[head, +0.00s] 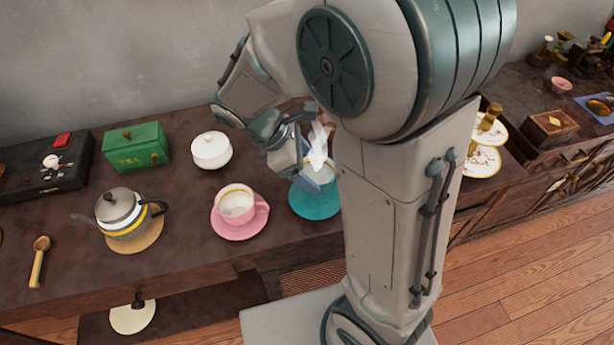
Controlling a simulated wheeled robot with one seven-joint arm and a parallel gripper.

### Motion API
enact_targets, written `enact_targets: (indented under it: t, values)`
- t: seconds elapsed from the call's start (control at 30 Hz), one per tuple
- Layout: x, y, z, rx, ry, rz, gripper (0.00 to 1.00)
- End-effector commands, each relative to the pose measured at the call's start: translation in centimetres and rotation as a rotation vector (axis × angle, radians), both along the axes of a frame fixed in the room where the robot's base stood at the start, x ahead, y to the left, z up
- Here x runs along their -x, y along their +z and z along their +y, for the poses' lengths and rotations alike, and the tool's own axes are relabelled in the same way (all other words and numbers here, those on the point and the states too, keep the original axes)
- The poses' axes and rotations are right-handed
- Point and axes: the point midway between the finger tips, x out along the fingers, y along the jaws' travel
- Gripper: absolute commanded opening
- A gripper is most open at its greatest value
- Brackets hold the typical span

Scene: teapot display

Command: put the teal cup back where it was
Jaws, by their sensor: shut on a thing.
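The teal cup (325,181) is at or just above the teal saucer (312,209), near the table's front edge beside my column. My gripper (312,172) reaches down to it from above left and is shut on it. The fingers and my arm hide part of the cup. I cannot tell whether its base touches the saucer. A pale, jagged white shape (318,147) shows just above the cup; I cannot tell what it is.
A pink cup (236,203) on a pink saucer (237,230) stands left of the teal saucer. Behind it are a white lidded pot (211,151) and a green tea box (135,145). A teapot (122,212) stands farther left. My column hides the table to the right.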

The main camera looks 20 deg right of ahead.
Motion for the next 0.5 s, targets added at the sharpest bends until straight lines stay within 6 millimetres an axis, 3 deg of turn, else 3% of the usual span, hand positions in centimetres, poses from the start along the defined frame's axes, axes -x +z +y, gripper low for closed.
enact_targets:
  t: [0.17,0.4,0.5]
  values:
    - [-0.3,-0.7,0.0,0.001,0.000,0.002,0.43]
    - [-0.3,-4.0,0.0,0.001,0.001,0.003,0.43]
    - [-0.3,-4.2,0.0,0.000,0.000,0.000,0.43]
